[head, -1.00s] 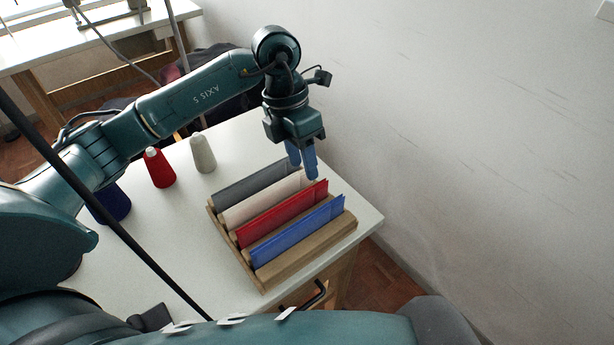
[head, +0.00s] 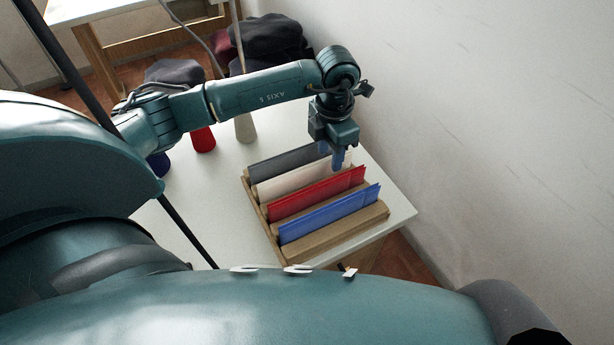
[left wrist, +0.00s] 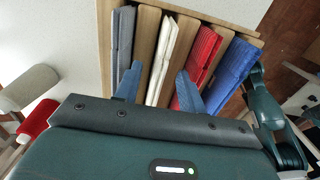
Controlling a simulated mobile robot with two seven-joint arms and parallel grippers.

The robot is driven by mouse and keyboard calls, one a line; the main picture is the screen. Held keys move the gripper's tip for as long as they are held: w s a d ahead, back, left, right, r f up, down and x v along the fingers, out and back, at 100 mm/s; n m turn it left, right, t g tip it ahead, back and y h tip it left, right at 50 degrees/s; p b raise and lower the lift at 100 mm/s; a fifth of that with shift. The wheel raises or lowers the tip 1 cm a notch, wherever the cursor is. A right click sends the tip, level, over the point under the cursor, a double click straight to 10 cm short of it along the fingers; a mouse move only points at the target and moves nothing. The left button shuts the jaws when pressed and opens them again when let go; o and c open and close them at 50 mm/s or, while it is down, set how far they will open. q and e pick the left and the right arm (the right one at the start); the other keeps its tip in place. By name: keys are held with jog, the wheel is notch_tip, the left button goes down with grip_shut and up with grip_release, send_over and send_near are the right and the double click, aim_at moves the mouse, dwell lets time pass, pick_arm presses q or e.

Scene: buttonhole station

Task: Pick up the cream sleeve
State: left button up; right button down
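The cream sleeve (head: 280,187) stands on edge in a slot of the wooden rack (head: 345,227), between the grey sleeve (head: 285,161) and the red sleeve (head: 318,194). My left gripper (head: 332,162) is over the sleeves' far right end, pointing down, and its fingers hide part of that end. In the left wrist view the fingers are apart, and the cream sleeve (left wrist: 164,58) shows between them, with the grey sleeve beyond one finger and the red beyond the other. I cannot tell whether the fingers touch anything. My right gripper is not in view.
The blue sleeve (head: 328,214) stands nearest me in the rack. A red cone (head: 203,139), a pale cone (head: 245,127) and a dark blue cone (head: 158,164) stand left of the rack on the white table (head: 215,190). A wall (head: 500,130) rises close on the right.

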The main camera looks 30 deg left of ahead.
pick_arm(q)
jog(key=shift+f, duration=1.2)
grip_shut()
